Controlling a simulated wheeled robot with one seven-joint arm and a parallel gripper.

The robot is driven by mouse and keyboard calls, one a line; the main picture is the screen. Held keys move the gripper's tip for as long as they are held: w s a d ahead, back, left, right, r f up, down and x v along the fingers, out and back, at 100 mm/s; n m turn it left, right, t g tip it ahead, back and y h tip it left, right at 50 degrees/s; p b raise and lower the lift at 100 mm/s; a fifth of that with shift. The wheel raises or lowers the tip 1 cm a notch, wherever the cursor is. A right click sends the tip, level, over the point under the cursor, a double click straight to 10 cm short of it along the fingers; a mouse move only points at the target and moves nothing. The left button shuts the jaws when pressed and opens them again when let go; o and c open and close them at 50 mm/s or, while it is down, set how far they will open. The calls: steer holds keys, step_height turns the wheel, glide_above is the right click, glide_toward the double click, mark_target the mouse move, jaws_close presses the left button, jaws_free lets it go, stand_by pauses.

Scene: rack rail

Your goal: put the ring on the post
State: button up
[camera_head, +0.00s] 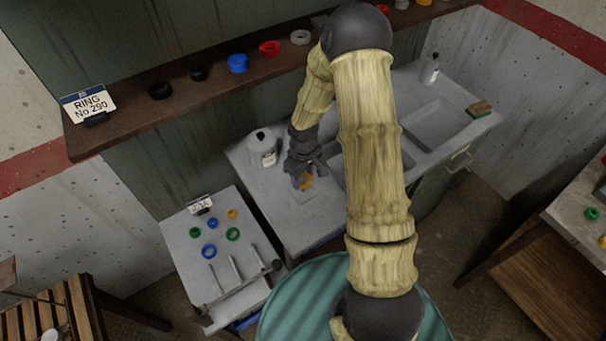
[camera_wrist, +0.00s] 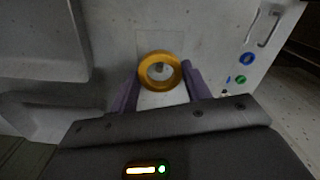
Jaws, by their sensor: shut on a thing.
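An orange-gold ring (camera_wrist: 159,71) sits between the two purple fingers of my gripper (camera_wrist: 160,82) in the wrist view. In the head view the ring (camera_head: 306,183) shows as a small orange patch at my gripper (camera_head: 304,172), which is low over the grey counter. My gripper is shut on the ring. A pale square plate (camera_wrist: 155,40) lies on the counter beyond the ring, and the plate (camera_head: 304,196) also shows in the head view. A small grey shape, perhaps the post, shows through the ring's hole. I cannot tell whether the ring is around it.
A white bottle (camera_head: 263,147) stands close to the left of my gripper. A sink basin (camera_head: 436,125) is to the right. A low table (camera_head: 178,230) at left bears several coloured rings and thin rods. A shelf (camera_head: 130,118) with more rings runs behind.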

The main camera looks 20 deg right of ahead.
mark_target(304, 181)
steer(key=shift+w+f+b, duration=0.1)
steer(key=shift+f+b, duration=1.2)
steer(key=shift+f, duration=0.7)
steer(key=shift+f+b, duration=0.4)
steer(key=shift+f, duration=0.2)
steer(key=o, duration=0.7)
steer(key=shift+r+p, duration=0.4)
steer(key=shift+r, duration=0.05)
steer(key=shift+d+r+p, duration=0.15)
steer(key=shift+r+p, duration=0.3)
steer(key=shift+r, duration=0.1)
steer(key=shift+a+r+p, duration=0.2)
steer(key=shift+r+p, duration=0.7)
steer(key=shift+r, duration=0.15)
steer(key=shift+r+p, duration=0.4)
steer(key=shift+r, duration=0.2)
steer(key=shift+d+r+p, duration=0.1)
steer(key=shift+r+p, duration=2.25)
steer(key=shift+r, duration=0.55)
